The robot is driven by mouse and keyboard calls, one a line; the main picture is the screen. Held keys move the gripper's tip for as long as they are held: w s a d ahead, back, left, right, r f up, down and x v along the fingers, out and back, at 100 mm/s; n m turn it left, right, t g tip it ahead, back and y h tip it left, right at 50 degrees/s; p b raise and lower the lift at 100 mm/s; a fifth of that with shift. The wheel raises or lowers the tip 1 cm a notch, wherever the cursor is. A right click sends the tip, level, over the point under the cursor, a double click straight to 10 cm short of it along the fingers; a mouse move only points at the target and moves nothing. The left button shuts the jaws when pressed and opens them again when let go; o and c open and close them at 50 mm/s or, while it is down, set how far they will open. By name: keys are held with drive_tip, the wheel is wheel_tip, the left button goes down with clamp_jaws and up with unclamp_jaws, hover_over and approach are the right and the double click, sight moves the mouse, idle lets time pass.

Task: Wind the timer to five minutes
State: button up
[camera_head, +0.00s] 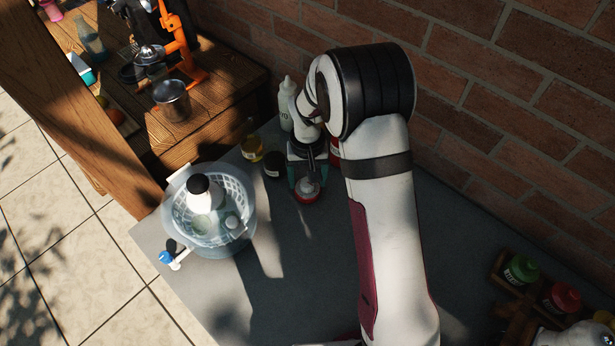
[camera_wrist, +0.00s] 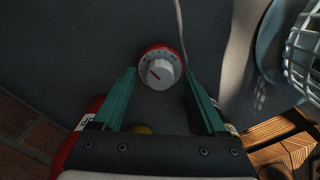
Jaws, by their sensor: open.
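The timer (camera_head: 307,190) is a small round red kitchen timer on the grey tabletop, with a light knob on top. In the wrist view the timer (camera_wrist: 161,67) shows a white dial ring with marks and a grey-white knob with a red pointer line. The numbers are too small to read. My gripper (camera_head: 307,178) is above the timer, pointing down. In the wrist view my gripper (camera_wrist: 161,75) is open, with one green finger on each side of the timer. The fingers look apart from the knob; the exact height gap cannot be told.
A clear tub with a white basket (camera_head: 243,189) stands to the left. A dark-lidded jar (camera_head: 274,164), a yellow bottle (camera_head: 252,148) and a white bottle (camera_head: 287,103) stand close by. A brick wall (camera_head: 480,70) runs behind. The tabletop (camera_head: 290,280) in front is clear.

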sight(307, 182)
wheel_tip(307, 182, up, 16)
idle(0.3)
drive_tip(key=s+d+r+m, duration=0.1)
drive_tip(key=s+d+r, duration=0.1)
drive_tip(key=s, duration=0.5)
drive_tip(key=s+d+r+m, duration=0.2)
drive_tip(key=s+r, duration=0.1)
drive_tip(key=s, duration=0.3)
drive_tip(key=s+f+m+y, duration=0.1)
drive_tip(key=s+f+m, duration=0.1)
drive_tip(key=s, duration=1.3)
drive_tip(key=shift+d+f+m+y, duration=0.2)
drive_tip(key=shift+f+m+y, duration=0.1)
drive_tip(key=shift+m+y, duration=0.1)
